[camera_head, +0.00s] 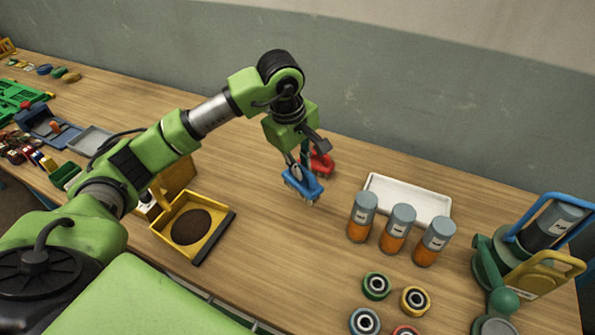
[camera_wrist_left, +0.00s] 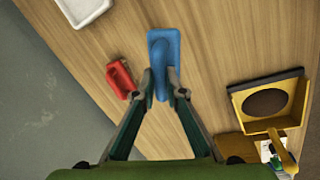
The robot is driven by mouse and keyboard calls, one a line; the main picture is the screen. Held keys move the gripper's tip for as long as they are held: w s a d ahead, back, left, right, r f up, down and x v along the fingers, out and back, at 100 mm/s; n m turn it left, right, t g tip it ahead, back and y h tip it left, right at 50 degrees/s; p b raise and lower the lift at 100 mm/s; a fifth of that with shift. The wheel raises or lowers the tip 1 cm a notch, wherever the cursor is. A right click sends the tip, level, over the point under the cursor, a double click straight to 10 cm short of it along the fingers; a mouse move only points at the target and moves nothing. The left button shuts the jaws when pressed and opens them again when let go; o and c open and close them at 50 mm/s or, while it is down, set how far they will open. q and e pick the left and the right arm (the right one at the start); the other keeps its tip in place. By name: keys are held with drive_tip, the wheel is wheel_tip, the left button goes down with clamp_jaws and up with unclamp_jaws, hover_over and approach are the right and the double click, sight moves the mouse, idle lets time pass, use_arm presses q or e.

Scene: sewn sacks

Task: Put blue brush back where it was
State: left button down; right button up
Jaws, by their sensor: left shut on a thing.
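The blue brush (camera_head: 302,184) is in my left gripper (camera_head: 305,168), near the middle of the table. In the left wrist view the blue brush (camera_wrist_left: 164,62) lies lengthwise between the two fingertips of the left gripper (camera_wrist_left: 162,92), which are shut on its handle. The brush appears just above or at the table; I cannot tell the exact gap. A red brush (camera_head: 321,164) rests on the table right behind it, and it also shows left of the gripper in the wrist view (camera_wrist_left: 120,78). My right gripper is not seen.
A white tray (camera_head: 409,200) and several orange-grey canisters (camera_head: 397,229) stand to the right. Coloured rings (camera_head: 376,286) lie in front of them. A yellow box with a dark round patch (camera_head: 212,208) is at left. Bare wood lies around the blue brush.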

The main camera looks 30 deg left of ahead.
use_arm(q)
drive_tip(key=w+f, duration=0.1)
drive_tip(key=w+a+f+p, duration=0.1)
drive_tip(key=f, duration=0.1)
drive_tip(key=a+f, duration=0.1)
drive_tip(key=shift+w+f, duration=0.15)
drive_tip(key=shift+w, duration=0.25)
drive_tip(key=shift+w+a+f, duration=0.1)
drive_tip(key=shift+w+f, duration=0.05)
drive_tip(key=shift+f, duration=0.1)
drive_tip(key=shift+w+a+f+p, duration=0.15)
drive_tip(key=shift+f+p, duration=0.1)
drive_tip(key=shift+p, duration=0.1)
wheel_tip(320, 180, down, 3)
drive_tip(key=shift+a+r+p, duration=0.1)
drive_tip(key=shift+p, duration=1.05)
drive_tip(key=shift+w+f, duration=0.1)
drive_tip(key=shift+f, duration=0.15)
drive_tip(key=shift+f+b, duration=0.25)
drive_tip(key=shift+b, duration=0.1)
drive_tip(key=c, duration=2.1)
unclamp_jaws()
drive_tip(key=shift+r, duration=0.1)
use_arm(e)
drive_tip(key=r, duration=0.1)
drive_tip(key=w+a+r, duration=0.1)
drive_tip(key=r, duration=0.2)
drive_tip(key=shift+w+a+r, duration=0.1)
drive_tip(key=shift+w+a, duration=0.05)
